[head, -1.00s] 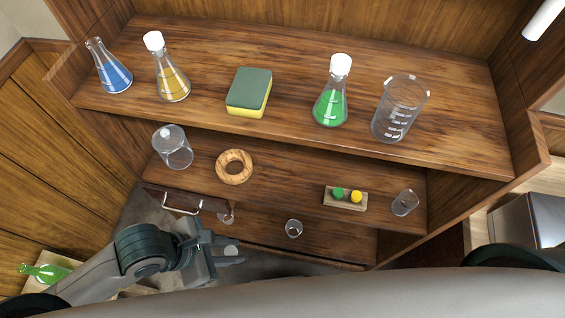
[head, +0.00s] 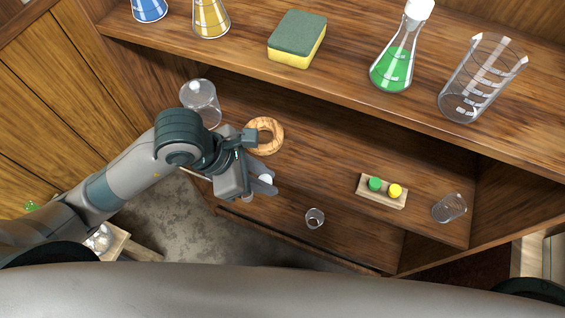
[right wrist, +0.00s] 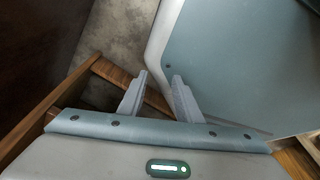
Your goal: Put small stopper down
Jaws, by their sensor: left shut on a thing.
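My left gripper (head: 268,181) is in the head view, over the left part of the lower shelves, just below the wooden ring in the picture. It is shut on a small whitish stopper (head: 266,179), mostly hidden between the fingers. A small wooden holder (head: 370,195) on the middle shelf carries a green stopper (head: 375,184) and a yellow stopper (head: 395,191). My right gripper (right wrist: 160,76) shows in the right wrist view, with its fingers apart and nothing between them.
The wooden ring (head: 265,135) and a glass jar (head: 201,103) are close to my left gripper. A small glass (head: 315,217) stands on the lowest shelf, a beaker (head: 449,208) right of the holder. The sponge (head: 297,40), flasks and large beaker (head: 480,80) occupy the top shelf.

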